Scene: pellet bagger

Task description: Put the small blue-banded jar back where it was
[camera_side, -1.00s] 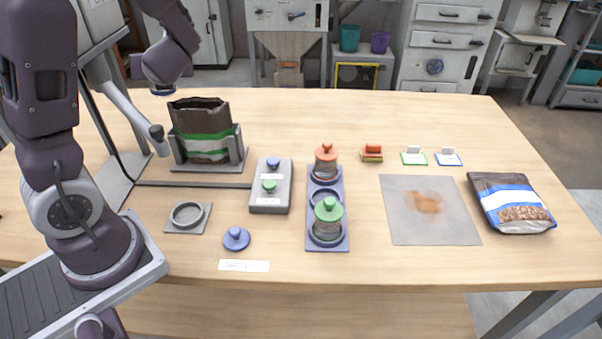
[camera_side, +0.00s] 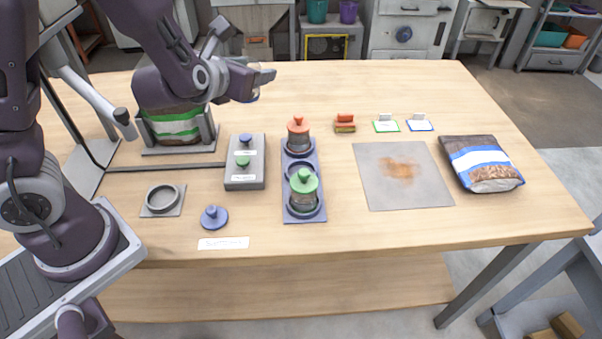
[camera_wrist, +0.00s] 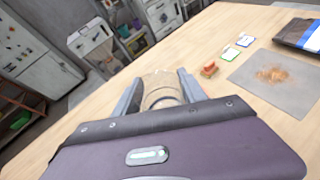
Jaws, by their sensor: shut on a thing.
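My gripper (camera_wrist: 158,88) is shut on a clear jar (camera_wrist: 162,87) with tan contents, held up in the air. In the side view my gripper (camera_side: 262,82) is above the back of the table, and the jar is mostly hidden, with a little blue at its lower end. The blue-grey rack (camera_side: 304,215) has a jar with an orange lid (camera_side: 298,127) at the back and a jar with a green lid (camera_side: 304,186) at the front. Its middle ring (camera_side: 299,170) is empty. A blue knobbed lid (camera_side: 214,217) lies on the table.
A round holder (camera_side: 162,198) on a square plate is empty. A grey button box (camera_side: 245,177) stands left of the rack. An open bag (camera_side: 178,124) sits in its stand behind. A stained grey mat (camera_side: 402,190) and a blue-banded bag (camera_side: 481,162) are at right.

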